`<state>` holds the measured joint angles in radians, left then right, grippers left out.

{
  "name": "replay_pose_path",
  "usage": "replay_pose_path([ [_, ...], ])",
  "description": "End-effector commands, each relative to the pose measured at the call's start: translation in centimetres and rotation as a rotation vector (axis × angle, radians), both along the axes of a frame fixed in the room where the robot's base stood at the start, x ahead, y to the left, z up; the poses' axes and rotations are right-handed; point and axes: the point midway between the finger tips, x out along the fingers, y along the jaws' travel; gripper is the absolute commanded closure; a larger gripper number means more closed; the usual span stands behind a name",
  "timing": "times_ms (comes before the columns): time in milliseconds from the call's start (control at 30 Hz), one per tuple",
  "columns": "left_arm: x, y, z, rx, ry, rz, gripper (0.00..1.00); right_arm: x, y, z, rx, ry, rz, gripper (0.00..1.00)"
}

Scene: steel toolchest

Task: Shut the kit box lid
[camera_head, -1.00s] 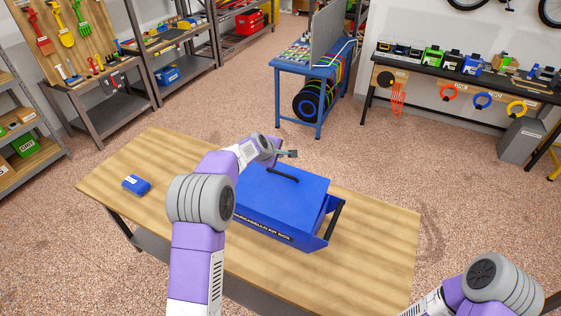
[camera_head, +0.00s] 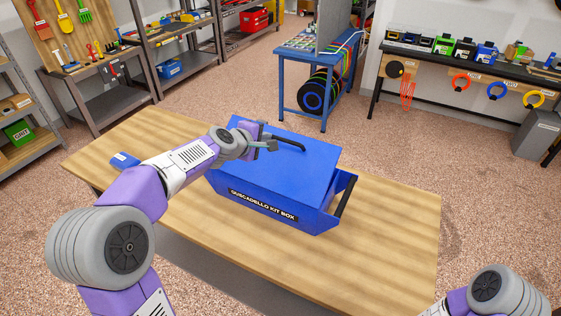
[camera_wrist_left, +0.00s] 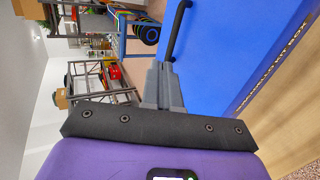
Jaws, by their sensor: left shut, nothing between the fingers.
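The blue kit box (camera_head: 262,203) stands on the wooden table, its name label facing me. Its blue lid (camera_head: 300,172) lies over the top, flat or nearly so; I cannot tell if it is fully seated. A black bar handle (camera_head: 288,144) is on the lid. My left gripper (camera_head: 270,146) is shut and empty, over the lid's left rear part near the handle. In the left wrist view, the shut fingers (camera_wrist_left: 164,86) are beside the blue lid (camera_wrist_left: 215,65), with the handle (camera_wrist_left: 178,30) beyond; contact is unclear. My right gripper is out of view.
The wooden table (camera_head: 385,225) is clear to the right of the box. A small blue case (camera_head: 123,160) lies on its left, partly behind my left arm. A blue stand (camera_head: 305,85) and a workbench (camera_head: 460,72) stand beyond, across open floor.

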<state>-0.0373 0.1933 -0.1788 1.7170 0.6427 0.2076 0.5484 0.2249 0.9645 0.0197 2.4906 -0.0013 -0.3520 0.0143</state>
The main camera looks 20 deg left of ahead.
Motion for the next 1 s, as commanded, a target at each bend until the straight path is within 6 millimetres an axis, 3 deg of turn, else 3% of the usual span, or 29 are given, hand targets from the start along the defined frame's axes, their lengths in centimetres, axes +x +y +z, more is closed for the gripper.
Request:
replay_pose_path([
  [33, -0.9, 0.1, -1.5, -0.001, -0.02, 0.003, 1.0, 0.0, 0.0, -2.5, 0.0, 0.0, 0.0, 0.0],
  [200, -3.1, 0.1, -2.5, 0.006, -0.066, 0.004, 1.0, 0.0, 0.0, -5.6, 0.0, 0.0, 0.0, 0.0],
  [467, -4.1, 0.0, -2.8, 0.013, -0.09, 0.003, 1.0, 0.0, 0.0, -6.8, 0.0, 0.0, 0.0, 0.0],
  [667, -1.9, -0.4, -3.7, 0.015, -0.088, 0.002, 1.0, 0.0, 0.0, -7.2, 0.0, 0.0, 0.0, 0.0],
  [1000, 4.2, -1.4, -6.2, 0.016, -0.087, 0.002, 1.0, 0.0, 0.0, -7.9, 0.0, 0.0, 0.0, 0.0],
])
